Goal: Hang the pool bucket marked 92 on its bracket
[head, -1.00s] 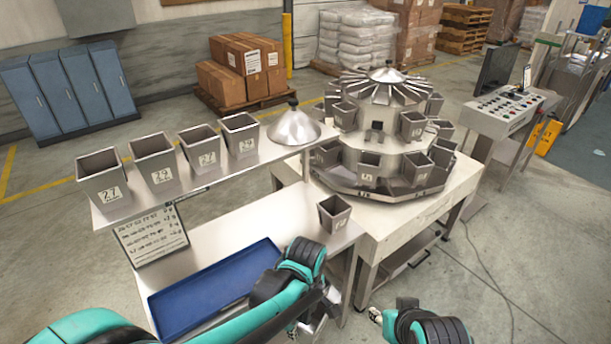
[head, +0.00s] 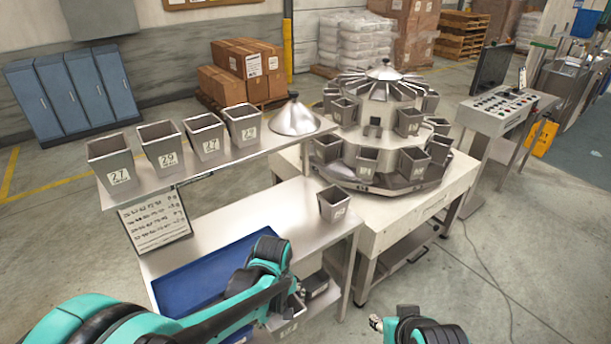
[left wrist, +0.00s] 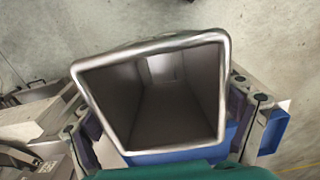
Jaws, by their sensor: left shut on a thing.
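My left gripper (left wrist: 168,120) is shut on a grey metal bucket (left wrist: 150,98); the left wrist view looks into its empty open mouth, with a finger on each side. In the head view the bucket (head: 284,322) shows below my left arm, its mark too small to read. My left gripper (head: 300,294) is partly hidden there by the arm. The round weigher (head: 384,150) carries several grey buckets on two tiers. A dark bracket (head: 375,128) without a bucket shows at the front of its upper tier. My right gripper (head: 377,323) shows only in part at the bottom.
Several numbered buckets (head: 168,150) and a metal cone (head: 295,120) stand on the raised shelf (head: 240,160). Another bucket (head: 334,204) stands on the lower table (head: 285,225), near a blue tray (head: 205,272). A control panel (head: 505,107) stands at right.

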